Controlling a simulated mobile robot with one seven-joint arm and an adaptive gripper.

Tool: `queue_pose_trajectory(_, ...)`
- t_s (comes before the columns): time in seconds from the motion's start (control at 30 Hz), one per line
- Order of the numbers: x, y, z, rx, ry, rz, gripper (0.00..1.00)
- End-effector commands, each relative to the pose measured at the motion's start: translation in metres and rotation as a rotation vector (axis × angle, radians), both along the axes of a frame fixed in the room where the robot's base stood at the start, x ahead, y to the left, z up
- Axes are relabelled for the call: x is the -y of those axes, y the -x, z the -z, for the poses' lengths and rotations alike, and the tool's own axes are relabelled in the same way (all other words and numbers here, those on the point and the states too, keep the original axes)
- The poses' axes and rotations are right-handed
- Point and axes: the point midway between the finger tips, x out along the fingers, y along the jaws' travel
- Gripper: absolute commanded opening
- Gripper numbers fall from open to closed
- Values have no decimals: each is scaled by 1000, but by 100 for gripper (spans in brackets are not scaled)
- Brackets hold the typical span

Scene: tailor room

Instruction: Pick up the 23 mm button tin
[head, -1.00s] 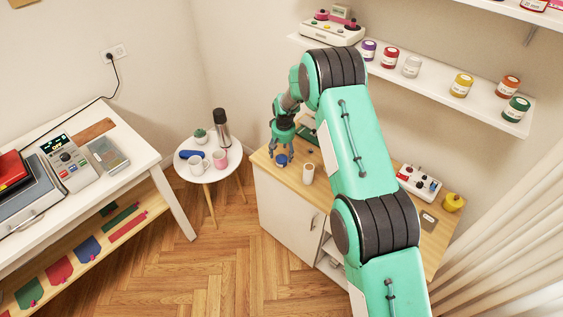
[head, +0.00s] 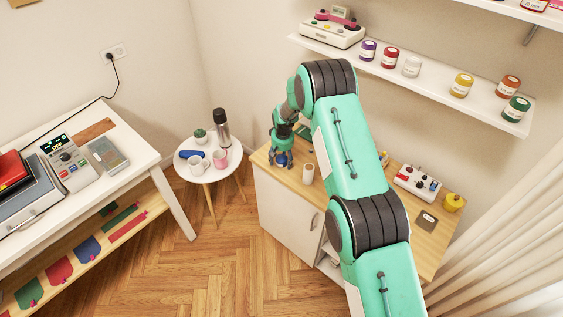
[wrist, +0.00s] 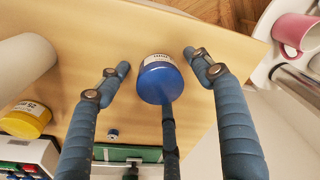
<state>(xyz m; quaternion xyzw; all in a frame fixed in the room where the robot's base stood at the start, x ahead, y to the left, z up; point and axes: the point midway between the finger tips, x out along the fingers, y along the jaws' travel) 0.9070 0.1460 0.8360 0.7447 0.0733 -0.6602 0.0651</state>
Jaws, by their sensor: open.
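A blue tin (wrist: 160,80) with a white label stands on the wooden counter top in the wrist view; I cannot read a size on its label. It also shows in the head view (head: 283,160), partly covered by the fingers. My gripper (wrist: 157,62) is open, with one finger left of the tin, one right of it and a third in front of its lower edge. The side fingers are apart from the tin; I cannot tell whether the third touches it. A yellow tin (wrist: 25,120) with a printed label stands at the left in the wrist view.
A pale cylinder (head: 308,173) stands close to the right of my gripper. A green board (wrist: 125,154) and a small round item (wrist: 113,134) lie nearby. A control box (head: 416,182) is further right. A round table with mugs (head: 220,160) stands left of the counter.

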Motion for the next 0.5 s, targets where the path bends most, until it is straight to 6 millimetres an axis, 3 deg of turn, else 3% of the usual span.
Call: queue_pose_trajectory(0.5, 0, 0, -1, 0, 0, 0, 64)
